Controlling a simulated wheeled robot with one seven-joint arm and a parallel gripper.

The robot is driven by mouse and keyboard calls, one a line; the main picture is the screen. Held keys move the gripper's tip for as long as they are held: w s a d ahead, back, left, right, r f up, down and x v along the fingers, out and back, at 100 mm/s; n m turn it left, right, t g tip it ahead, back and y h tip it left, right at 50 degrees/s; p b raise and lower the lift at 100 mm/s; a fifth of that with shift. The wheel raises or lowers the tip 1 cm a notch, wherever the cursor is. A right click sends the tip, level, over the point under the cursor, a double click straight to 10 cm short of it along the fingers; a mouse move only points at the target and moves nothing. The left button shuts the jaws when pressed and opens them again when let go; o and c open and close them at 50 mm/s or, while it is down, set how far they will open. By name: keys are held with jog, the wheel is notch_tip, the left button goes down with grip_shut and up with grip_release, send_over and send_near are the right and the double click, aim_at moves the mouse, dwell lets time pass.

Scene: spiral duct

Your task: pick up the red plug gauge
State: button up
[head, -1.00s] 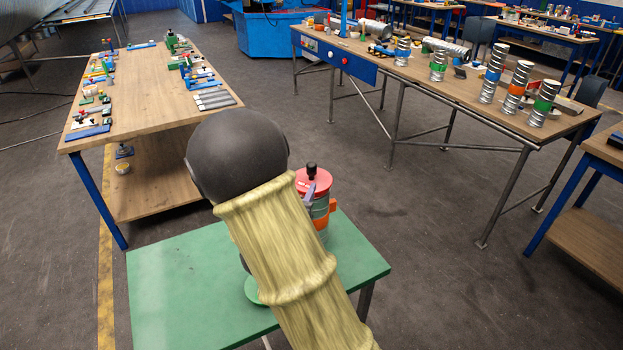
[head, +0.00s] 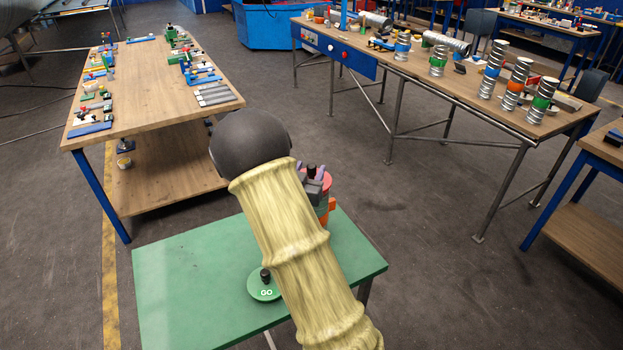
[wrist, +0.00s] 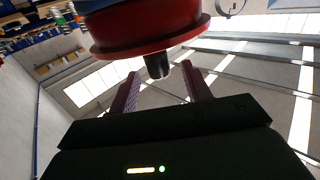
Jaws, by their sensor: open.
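The red plug gauge (head: 328,187) is a red disc with a black knob (head: 311,170), at the back right of the green table, mostly hidden behind my arm. In the wrist view the red disc (wrist: 145,28) fills the top, and its black knob (wrist: 157,66) points toward my gripper. My gripper (wrist: 160,76) is open, with one finger on each side of the knob's tip. I see no contact between fingers and knob. In the head view the grey fingers (head: 315,183) show beside the knob.
A green disc marked GO (head: 264,290) with a black knob lies on the green table (head: 190,300), left of my arm. An orange part (head: 331,204) shows beneath the red disc. Wooden benches stand at left (head: 150,80) and back right (head: 440,85).

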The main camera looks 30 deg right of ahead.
jog(key=shift+x, duration=1.25)
grip_shut()
